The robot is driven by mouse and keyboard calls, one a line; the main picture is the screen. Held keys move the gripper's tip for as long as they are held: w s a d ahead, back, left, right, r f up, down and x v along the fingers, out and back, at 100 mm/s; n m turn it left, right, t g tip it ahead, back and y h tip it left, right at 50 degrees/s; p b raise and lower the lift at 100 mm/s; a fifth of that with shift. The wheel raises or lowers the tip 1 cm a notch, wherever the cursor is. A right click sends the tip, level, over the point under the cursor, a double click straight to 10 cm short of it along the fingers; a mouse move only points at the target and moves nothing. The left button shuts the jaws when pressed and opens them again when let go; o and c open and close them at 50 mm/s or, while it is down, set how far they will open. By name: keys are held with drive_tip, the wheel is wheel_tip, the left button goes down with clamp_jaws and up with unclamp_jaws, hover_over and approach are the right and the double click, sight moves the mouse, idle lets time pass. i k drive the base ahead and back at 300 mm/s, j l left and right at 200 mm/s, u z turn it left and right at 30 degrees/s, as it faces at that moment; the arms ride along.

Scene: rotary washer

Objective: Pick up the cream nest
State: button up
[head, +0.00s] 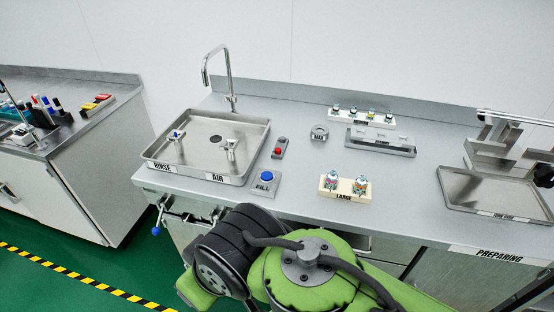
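The cream nest (345,196) is a small block labelled "LARGE" near the front edge of the steel counter, right of centre in the head view. It stands upright and holds two clear vials with teal and orange parts, one at the left (332,181) and one at the right (360,185). A paler nest (335,115) with several similar vials stands at the back of the counter. My green and black arm fills the bottom middle, in front of the cream nest and apart from it in the picture. My gripper cannot be made out in this view.
A steel sink tray (188,158) labelled "RINSE" and "AIR" is at left, under a tall tap (229,75). A blue button (265,175), a red button (279,148), a grey ring (319,132) and a long grey rack (381,149) surround the nest. A shallow tray (490,190) is at right.

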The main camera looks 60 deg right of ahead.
sight(344, 189)
drive_tip(key=z, duration=0.45)
drive_tip(key=l+z, duration=0.1)
drive_tip(key=z, duration=0.85)
drive_tip(key=l+z, duration=0.1)
drive_tip(key=z, duration=0.8)
drive_tip(key=i+j+u, duration=0.1)
drive_tip(key=u, duration=0.4)
drive_tip(key=i+j+u, duration=0.1)
drive_tip(key=j+u, duration=0.2)
drive_tip(key=u, duration=0.2)
drive_tip(key=i+j+u, duration=0.15)
drive_tip(key=u, duration=0.35)
drive_tip(key=i+u, duration=0.15)
drive_tip(key=u, duration=0.3)
